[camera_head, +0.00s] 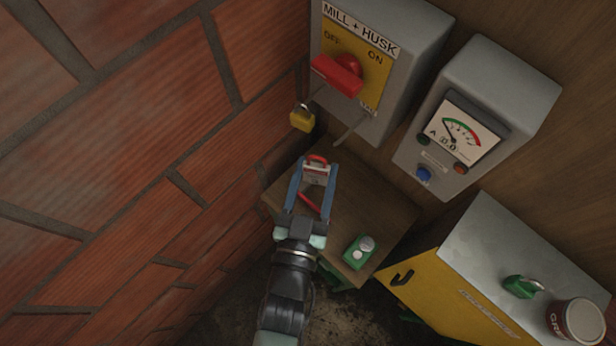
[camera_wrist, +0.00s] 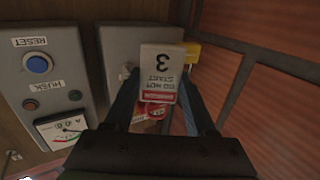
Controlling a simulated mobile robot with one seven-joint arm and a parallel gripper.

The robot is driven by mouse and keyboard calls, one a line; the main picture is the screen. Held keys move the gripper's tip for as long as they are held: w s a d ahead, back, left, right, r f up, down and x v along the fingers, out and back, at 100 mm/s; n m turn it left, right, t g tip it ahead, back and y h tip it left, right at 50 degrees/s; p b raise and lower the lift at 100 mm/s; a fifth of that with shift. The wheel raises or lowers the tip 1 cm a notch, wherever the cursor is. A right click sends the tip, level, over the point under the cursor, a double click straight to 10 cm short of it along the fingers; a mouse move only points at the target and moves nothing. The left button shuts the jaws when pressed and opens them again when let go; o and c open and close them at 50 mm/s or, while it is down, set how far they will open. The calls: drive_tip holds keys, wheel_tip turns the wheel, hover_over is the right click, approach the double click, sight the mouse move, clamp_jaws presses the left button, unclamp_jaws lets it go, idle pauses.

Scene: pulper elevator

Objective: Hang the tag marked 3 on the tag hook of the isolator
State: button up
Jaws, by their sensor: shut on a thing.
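The tag marked 3 (camera_wrist: 161,72) is a pale card with a red band, upside down in the wrist view. My gripper (camera_head: 316,172) is shut on it, with one blue finger at each side. In the head view the tag (camera_head: 317,178) is small, with a red part at its far end. The grey isolator (camera_head: 388,30) is on the wall above and beyond my gripper. Its red handle (camera_head: 336,76) lies to the left, below OFF. A metal rod (camera_head: 355,127), apparently the tag hook, sticks out below it. The tag is apart from it in the head view.
A yellow padlock (camera_head: 302,119) hangs at the isolator's left side, near the brick wall (camera_head: 150,120). A meter box (camera_head: 462,125) is to the right. A wooden shelf (camera_head: 385,215) below bears a green object (camera_head: 358,252). A yellow cabinet (camera_head: 440,290) stands lower right.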

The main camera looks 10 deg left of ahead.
drive_tip(key=w+d+f+b, duration=0.1)
drive_tip(key=w+d+b, duration=0.1)
drive_tip(key=w, duration=0.3)
drive_tip(key=shift+d+f, duration=0.2)
drive_tip(key=shift+d, duration=0.6)
idle(0.5)
drive_tip(key=o, duration=1.4)
